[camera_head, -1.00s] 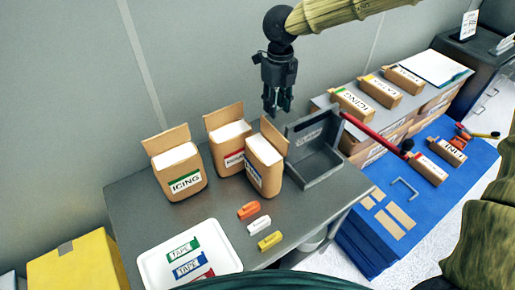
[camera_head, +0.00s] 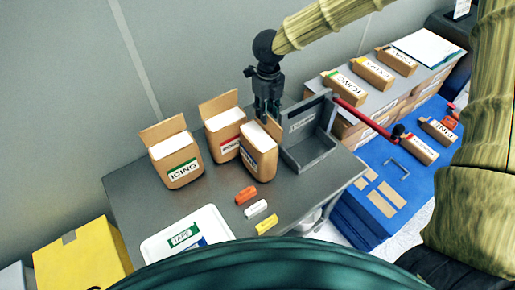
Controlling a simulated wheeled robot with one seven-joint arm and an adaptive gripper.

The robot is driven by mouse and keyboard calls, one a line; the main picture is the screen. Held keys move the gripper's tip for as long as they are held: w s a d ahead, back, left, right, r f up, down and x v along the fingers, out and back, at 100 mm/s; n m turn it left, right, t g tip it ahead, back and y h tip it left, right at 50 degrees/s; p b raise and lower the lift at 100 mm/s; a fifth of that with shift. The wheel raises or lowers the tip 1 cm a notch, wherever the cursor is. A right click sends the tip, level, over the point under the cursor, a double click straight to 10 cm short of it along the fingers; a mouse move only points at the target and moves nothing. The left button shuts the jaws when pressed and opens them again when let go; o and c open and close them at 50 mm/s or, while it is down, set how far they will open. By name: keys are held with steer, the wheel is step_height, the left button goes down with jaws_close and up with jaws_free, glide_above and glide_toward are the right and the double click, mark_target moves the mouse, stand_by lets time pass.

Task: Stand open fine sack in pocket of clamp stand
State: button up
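Three open brown paper sacks with white contents and raised back flaps stand on the grey table: one with a green "ICING" label (camera_head: 180,162), one with a red label (camera_head: 222,134) and one with a blue label (camera_head: 258,158). I cannot read which is the fine sack. The grey clamp stand (camera_head: 308,162), an empty open-fronted pocket with a red handle (camera_head: 362,119), stands just right of the blue-label sack. My gripper (camera_head: 267,116) points down at that sack's top back edge. Its fingertips are partly hidden by the flap, so their opening and any contact are unclear.
Orange (camera_head: 246,195), white (camera_head: 256,208) and yellow (camera_head: 267,222) clips lie in front of the sacks. A white tray (camera_head: 158,248) with tape labels is at the front left. A side bench (camera_head: 340,92) holds several closed bags.

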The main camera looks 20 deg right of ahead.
steer(key=shift+s+f, duration=0.15)
steer(key=shift+f, duration=0.15)
steer(key=shift+s+f, duration=0.2)
steer(key=shift+s, duration=0.75)
steer(key=shift+w+f, duration=0.15)
steer(key=shift+w, duration=0.2)
steer(key=shift+w+f, duration=0.2)
steer(key=shift+w, duration=0.1)
steer(key=shift+c, duration=1.4)
steer(key=c, duration=0.3)
steer(key=shift+s+r, duration=0.25)
steer(key=shift+s, duration=0.05)
jaws_close()
steer(key=shift+w, duration=0.2)
